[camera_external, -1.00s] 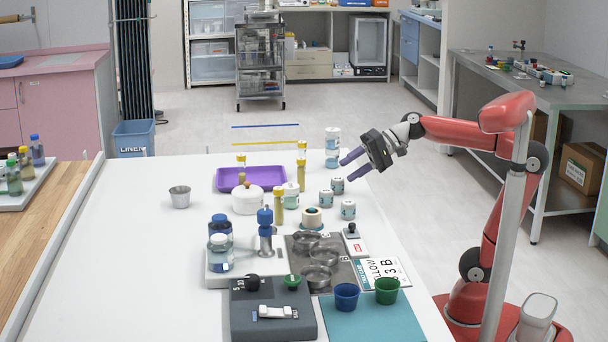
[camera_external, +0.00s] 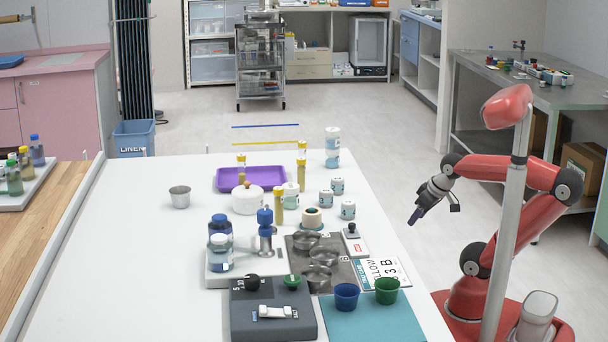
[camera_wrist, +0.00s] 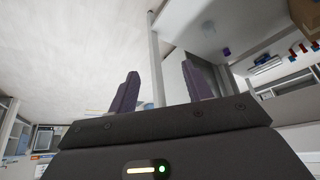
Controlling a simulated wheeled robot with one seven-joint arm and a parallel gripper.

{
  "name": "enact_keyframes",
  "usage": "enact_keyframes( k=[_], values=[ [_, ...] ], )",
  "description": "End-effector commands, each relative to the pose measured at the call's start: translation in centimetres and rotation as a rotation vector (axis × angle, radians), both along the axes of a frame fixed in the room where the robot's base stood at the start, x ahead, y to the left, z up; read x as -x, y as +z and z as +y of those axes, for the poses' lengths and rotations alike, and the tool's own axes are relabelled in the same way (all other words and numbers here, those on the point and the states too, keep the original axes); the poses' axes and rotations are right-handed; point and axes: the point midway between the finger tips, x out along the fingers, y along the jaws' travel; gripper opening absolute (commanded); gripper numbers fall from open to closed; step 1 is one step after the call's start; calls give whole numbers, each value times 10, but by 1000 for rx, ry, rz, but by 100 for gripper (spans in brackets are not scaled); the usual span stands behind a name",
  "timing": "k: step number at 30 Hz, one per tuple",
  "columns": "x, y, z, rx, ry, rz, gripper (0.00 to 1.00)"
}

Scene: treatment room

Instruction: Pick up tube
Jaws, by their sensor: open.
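Several slim yellow-capped tubes stand on the white table. One tube (camera_external: 278,206) is beside the white round pot, another tube (camera_external: 301,174) is at the right end of the purple tray, and a third tube (camera_external: 241,168) is at the tray. Which one the task names I cannot tell. My gripper (camera_external: 416,216) is off the table's right edge, pointing down and left, well apart from the tubes. In the wrist view its two purple fingers (camera_wrist: 157,85) are spread with nothing between them. No tube is clear in the wrist view.
Near the tubes are the purple tray (camera_external: 228,185), the white pot (camera_external: 247,200) and several small labelled jars (camera_external: 348,210). A tall white bottle (camera_external: 332,148) stands at the back right. Blue (camera_external: 346,297) and green (camera_external: 387,291) cups stand at the front. The left of the table is largely clear.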

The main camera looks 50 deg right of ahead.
Motion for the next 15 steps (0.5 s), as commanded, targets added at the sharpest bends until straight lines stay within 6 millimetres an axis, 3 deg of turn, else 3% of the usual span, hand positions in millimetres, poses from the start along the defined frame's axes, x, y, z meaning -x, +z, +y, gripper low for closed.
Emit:
enact_keyframes(
  k=[8,11,15],
  values=[
    [-1,8,1,-2,0,-4,50],
    [-2,39,1,-2,0,-9,50],
    [-2,109,1,-3,1,-10,50]
  ],
)
